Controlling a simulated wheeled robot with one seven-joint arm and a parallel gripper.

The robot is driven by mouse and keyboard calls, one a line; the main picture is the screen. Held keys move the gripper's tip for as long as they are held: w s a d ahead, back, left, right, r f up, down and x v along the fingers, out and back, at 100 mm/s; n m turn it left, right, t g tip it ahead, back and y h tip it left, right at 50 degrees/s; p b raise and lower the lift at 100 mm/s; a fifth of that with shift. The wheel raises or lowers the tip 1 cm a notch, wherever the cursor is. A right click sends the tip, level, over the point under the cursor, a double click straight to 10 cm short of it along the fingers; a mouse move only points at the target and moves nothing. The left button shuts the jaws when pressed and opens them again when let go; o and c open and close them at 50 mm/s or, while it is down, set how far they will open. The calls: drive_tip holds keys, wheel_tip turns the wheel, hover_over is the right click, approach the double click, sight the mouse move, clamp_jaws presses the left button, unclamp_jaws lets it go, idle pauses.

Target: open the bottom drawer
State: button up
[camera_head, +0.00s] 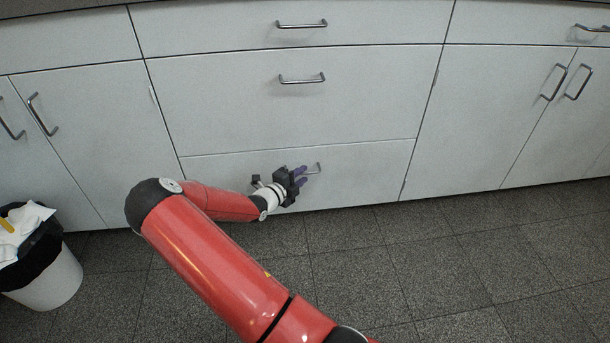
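The bottom drawer (370,170) is the lowest white front in the middle stack of three. It looks closed, flush with the fronts around it. Its metal bar handle (318,168) shows only at its right end; the rest is hidden behind my gripper. My gripper (304,175), with purple fingertips, is right at the handle, in front of the drawer. The view is too small to tell whether the fingers are open or closed, or whether they touch the handle.
Above are the middle drawer (290,110) and the top drawer (290,27), both closed. Cabinet doors stand on both sides. A white trash bin (50,285) with a black liner stands at the far left. The dark tiled floor (450,260) is clear at the right.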

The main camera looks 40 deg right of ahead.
drive_tip(key=shift+x, duration=1.2)
clamp_jaws()
